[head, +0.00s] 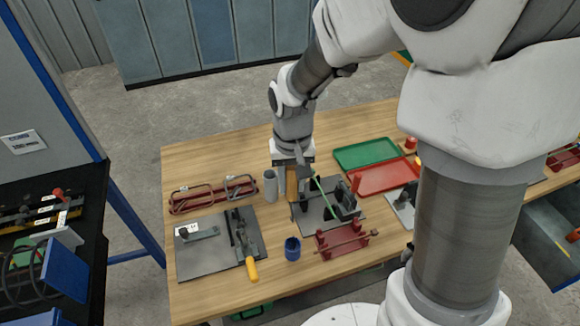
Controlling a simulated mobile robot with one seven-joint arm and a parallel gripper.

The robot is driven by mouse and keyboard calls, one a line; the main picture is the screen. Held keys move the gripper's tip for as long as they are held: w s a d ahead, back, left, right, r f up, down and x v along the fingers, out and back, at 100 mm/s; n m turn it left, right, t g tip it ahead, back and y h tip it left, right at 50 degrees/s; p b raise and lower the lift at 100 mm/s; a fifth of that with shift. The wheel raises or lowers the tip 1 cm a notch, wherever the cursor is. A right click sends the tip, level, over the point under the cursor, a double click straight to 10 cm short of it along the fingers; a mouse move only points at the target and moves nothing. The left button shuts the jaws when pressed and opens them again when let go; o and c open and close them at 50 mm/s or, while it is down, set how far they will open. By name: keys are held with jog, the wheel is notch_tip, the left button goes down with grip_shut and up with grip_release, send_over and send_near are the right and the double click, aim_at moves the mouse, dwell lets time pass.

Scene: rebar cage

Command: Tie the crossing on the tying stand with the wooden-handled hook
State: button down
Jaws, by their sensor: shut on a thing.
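My gripper (298,190) points down over the middle of the wooden table, at the near side of the arm. It is shut on the wooden-handled hook, whose orange-brown handle (291,184) shows upright at the jaws. The hook's tip is too small to make out. The tying stand, a grey plate (316,226) with dark blocks (344,204), is just below and to the right of my gripper. A green bar (326,196) runs slantwise over it. The crossing itself and any wire are partly hidden by my gripper and too small to tell.
A grey cylinder (270,187) and a dark red rack (203,197) stand left of my gripper. A blue cup (293,249) and a red stand with a rod (345,241) are in front. Green (367,153) and red (382,180) trays lie behind right.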

aim_at(293, 217)
jog(key=shift+s+d, duration=0.1)
jog(key=shift+s, duration=0.65)
notch_tip(293, 217, down, 7)
jog(key=b, duration=0.5)
jog(key=shift+b, duration=0.4)
jog(key=shift+r, duration=0.1)
notch_tip(293, 217, up, 7)
jog(key=p, duration=0.5)
dwell(0.4)
jog(key=shift+w, duration=0.15)
